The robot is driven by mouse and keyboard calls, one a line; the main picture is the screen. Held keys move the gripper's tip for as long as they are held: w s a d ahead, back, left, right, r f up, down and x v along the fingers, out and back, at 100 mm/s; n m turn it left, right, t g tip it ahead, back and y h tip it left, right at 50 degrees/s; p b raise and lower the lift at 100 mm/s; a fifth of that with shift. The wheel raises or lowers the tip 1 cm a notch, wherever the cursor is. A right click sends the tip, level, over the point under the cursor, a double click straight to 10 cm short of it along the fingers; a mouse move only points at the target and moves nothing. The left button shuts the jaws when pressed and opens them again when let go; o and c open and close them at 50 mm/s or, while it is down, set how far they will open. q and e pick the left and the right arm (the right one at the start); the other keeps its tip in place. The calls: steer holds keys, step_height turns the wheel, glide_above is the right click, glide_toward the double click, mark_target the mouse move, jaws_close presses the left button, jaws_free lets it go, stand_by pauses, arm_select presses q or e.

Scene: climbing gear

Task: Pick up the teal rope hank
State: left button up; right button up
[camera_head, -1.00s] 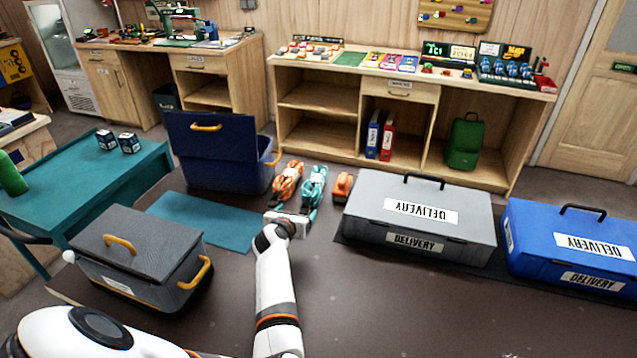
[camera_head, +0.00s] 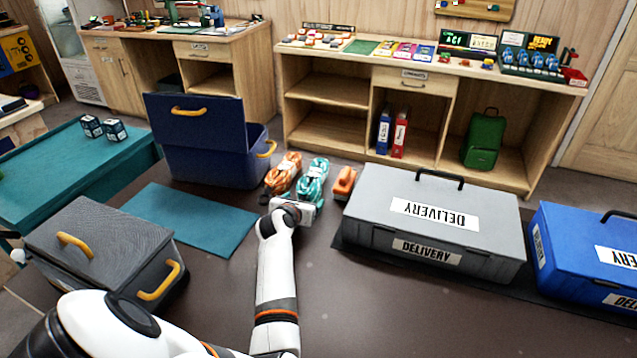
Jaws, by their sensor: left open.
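The teal rope hank (camera_head: 313,178), with white and some orange in it, lies on the dark table between an orange rope hank (camera_head: 284,174) on its left and a small orange item (camera_head: 344,182) on its right. My left gripper (camera_head: 296,206) is open at the near end of the teal hank. The gripper body hides that end, so I cannot tell whether the fingers touch the rope. My right gripper is not in view.
A grey delivery case (camera_head: 432,222) stands close on the right, with a blue delivery case (camera_head: 590,262) beyond it. An open navy box (camera_head: 212,160) stands behind left. A teal mat (camera_head: 190,222) lies bare, and a grey box with yellow handles (camera_head: 100,250) stands front left.

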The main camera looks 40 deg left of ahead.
arm_select(q)
steer(key=shift+s+r, duration=0.2)
steer(key=shift+s+d+r, duration=0.1)
steer(key=shift+s+d, duration=0.05)
steer(key=shift+c, duration=0.7)
steer(key=c, duration=0.9)
steer(key=shift+c, duration=1.1)
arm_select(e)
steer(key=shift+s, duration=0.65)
